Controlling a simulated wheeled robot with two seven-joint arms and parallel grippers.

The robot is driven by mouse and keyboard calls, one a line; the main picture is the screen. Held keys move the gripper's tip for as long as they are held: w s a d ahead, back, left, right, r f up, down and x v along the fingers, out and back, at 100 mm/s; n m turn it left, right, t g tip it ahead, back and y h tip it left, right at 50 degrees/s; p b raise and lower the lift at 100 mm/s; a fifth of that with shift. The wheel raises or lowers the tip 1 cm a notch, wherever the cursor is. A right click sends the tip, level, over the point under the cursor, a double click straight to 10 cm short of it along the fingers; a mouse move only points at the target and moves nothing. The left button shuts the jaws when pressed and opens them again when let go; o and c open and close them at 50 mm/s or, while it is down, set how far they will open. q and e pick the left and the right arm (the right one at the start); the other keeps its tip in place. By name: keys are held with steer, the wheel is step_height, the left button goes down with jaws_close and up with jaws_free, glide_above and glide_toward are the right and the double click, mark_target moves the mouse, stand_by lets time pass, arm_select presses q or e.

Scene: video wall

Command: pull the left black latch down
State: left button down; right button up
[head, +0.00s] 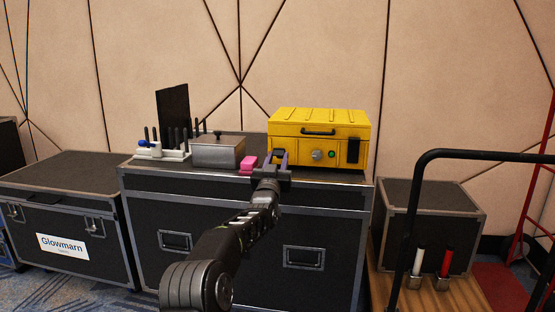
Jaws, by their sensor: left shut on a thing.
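A yellow case (320,122) stands on the black flight case, with a dark handle on its front. The left black latch (278,153) is at the left of the case's front and is mostly hidden by my gripper. My left gripper (276,158) is at that latch, its two fingers on either side of it, shut on it. The right black latch (353,151) is in plain view at the right of the front, apart from my gripper. My right gripper is not in view.
A pink block (249,163), a grey metal box (218,152) and a white rack (163,153) stand to the left. A black cart rail (415,200) rises at the right.

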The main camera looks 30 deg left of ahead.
arm_select(q)
steer(key=shift+w+a+f, duration=0.1)
steer(key=shift+a+f, duration=0.05)
steer(key=shift+f, duration=0.8)
steer(key=c, duration=1.3)
jaws_free()
steer(key=shift+w+f, duration=0.1)
steer(key=shift+f, duration=0.05)
steer(key=shift+o, duration=0.6)
steer(key=shift+w+a+f, duration=0.1)
steer(key=shift+w+a, duration=0.05)
steer(key=shift+o, duration=1.1)
steer(key=shift+d+r, duration=0.2)
steer(key=shift+r, duration=0.3)
steer(key=shift+s, duration=0.25)
steer(key=p+v, duration=0.1)
steer(key=v, duration=0.6)
steer(key=shift+s, duration=0.25)
steer(key=shift+d+f, duration=0.1)
steer(key=shift+f, duration=0.05)
